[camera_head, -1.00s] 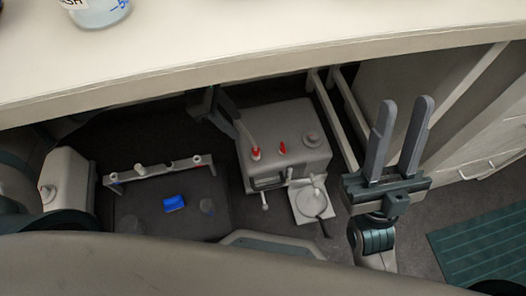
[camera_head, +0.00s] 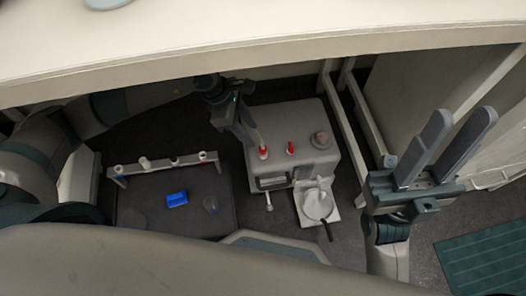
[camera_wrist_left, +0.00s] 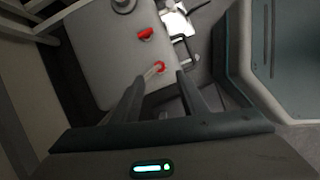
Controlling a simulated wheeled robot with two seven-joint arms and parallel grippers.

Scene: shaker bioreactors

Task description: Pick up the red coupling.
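Two red parts stand on top of a grey box-shaped unit (camera_head: 325,158). One is a red-ringed part (camera_head: 264,152) with a pale stem; the other is a small red piece (camera_head: 291,148) to its right. I cannot tell for certain which is the coupling. My left gripper (camera_head: 250,138) points down just beside the ringed part. In the left wrist view its fingers are apart, with the red ring (camera_wrist_left: 160,67) appearing between and just beyond the tips; contact is not visible. The other red piece (camera_wrist_left: 146,34) lies farther off. My right gripper (camera_head: 463,113) is open and empty, pointing up.
A pale bench edge (camera_head: 200,75) crosses above the unit. A rack rail (camera_head: 163,163) and a blue block (camera_head: 177,199) are on a dark platform to the left. A small white balance-like device (camera_head: 320,206) stands in front of the unit. Pale posts (camera_head: 350,125) rise to its right.

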